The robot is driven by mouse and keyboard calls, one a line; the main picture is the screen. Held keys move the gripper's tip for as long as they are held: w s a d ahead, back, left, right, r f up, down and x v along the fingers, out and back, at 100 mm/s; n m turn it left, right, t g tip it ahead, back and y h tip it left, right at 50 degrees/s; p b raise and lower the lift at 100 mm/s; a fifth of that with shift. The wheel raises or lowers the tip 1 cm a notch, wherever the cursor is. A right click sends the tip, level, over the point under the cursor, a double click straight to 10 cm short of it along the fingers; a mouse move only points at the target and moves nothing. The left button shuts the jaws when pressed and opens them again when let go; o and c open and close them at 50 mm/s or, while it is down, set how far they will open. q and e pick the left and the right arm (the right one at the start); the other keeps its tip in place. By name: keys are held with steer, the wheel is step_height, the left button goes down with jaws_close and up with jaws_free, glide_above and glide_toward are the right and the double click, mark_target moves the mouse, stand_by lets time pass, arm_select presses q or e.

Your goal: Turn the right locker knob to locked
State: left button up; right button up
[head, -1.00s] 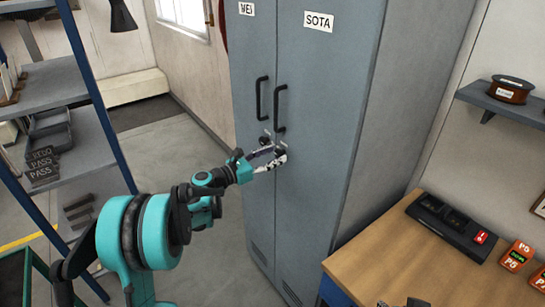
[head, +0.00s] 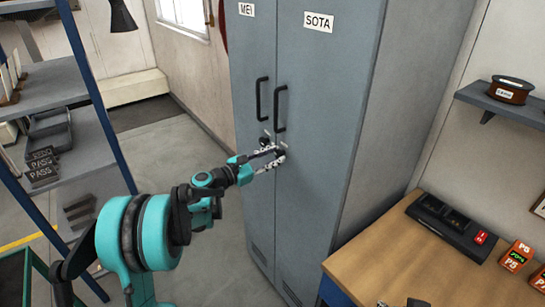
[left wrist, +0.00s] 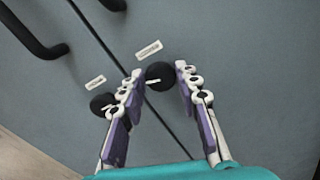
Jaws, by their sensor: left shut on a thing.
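The grey-blue locker (head: 325,110) has two doors, with a nameplate reading SOTA (head: 319,22) on the right one. The dark round right locker knob (left wrist: 160,75) sits between the fingertips of my left gripper (left wrist: 159,76) in the left wrist view. A white pointer mark shows on its face, and a small label (left wrist: 149,50) is beside it. In the head view my left gripper (head: 278,157) is at the right door, shut on this knob, which the fingers partly hide. The left locker knob (left wrist: 102,103) is close beside one finger.
Two dark door handles (head: 280,108) (head: 262,98) stick out above the knobs. A wooden bench (head: 400,265) with a black device (head: 445,223) stands at the right. A blue-framed shelf (head: 80,150) stands at the left. The floor between shelf and locker is clear.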

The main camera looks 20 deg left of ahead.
arm_select(q)
steer(key=m, duration=0.7)
steer(key=shift+d, duration=0.1)
steer(key=m, duration=0.4)
steer(key=shift+s+f, duration=0.1)
steer(key=shift+f+m, duration=0.1)
steer(key=shift+m, duration=1.6)
steer(key=o, duration=1.1)
steer(key=v, duration=1.2)
